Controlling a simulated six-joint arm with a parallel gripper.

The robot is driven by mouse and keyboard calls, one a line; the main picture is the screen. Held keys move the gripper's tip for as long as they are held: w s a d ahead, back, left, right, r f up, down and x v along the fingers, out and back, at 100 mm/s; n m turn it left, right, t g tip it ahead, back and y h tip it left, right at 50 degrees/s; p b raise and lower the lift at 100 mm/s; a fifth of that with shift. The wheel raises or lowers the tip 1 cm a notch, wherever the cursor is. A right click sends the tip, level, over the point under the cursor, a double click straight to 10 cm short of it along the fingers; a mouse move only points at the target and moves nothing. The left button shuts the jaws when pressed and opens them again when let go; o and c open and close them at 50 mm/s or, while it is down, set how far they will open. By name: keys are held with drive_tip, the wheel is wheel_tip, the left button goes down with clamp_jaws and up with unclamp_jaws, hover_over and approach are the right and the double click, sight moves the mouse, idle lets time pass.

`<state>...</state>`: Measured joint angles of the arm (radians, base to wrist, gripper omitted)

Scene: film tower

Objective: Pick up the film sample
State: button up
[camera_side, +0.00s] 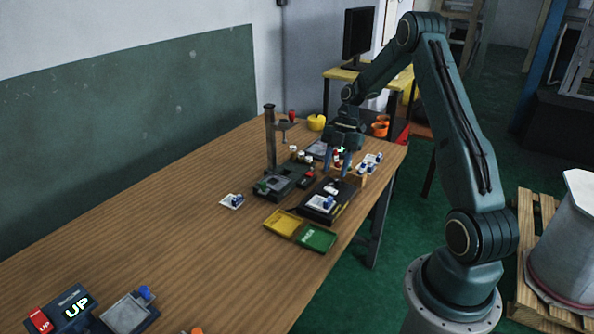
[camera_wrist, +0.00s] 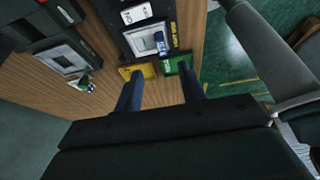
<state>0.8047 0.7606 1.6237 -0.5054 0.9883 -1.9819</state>
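A film sample, a small pale square with a blue tab (camera_side: 321,203), lies on the black device (camera_side: 333,212). It also shows in the wrist view (camera_wrist: 146,42), on the device (camera_wrist: 127,9) beyond my fingertips. Another such sample (camera_side: 231,201) lies on the bare wood left of the devices; it is near the left side of the wrist view (camera_wrist: 84,84). More samples (camera_side: 370,162) stand at a wooden rack behind. My gripper (camera_side: 338,172) is above the rear of the black device. In the wrist view its two blue-grey fingers (camera_wrist: 160,82) are spread with nothing between them.
A dark stand with a tall post (camera_side: 271,140) is left of the black device. A yellow tray (camera_side: 283,223) and a green tray (camera_side: 317,238) lie in front. Small jars (camera_side: 300,156) stand behind. The table's middle left is clear.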

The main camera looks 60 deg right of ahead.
sight(329, 199)
drive_tip(key=shift+x, duration=2.15)
drive_tip(key=shift+f, duration=0.1)
drive_tip(key=shift+x, duration=2.5)
drive_tip(key=shift+s, duration=0.15)
clamp_jaws()
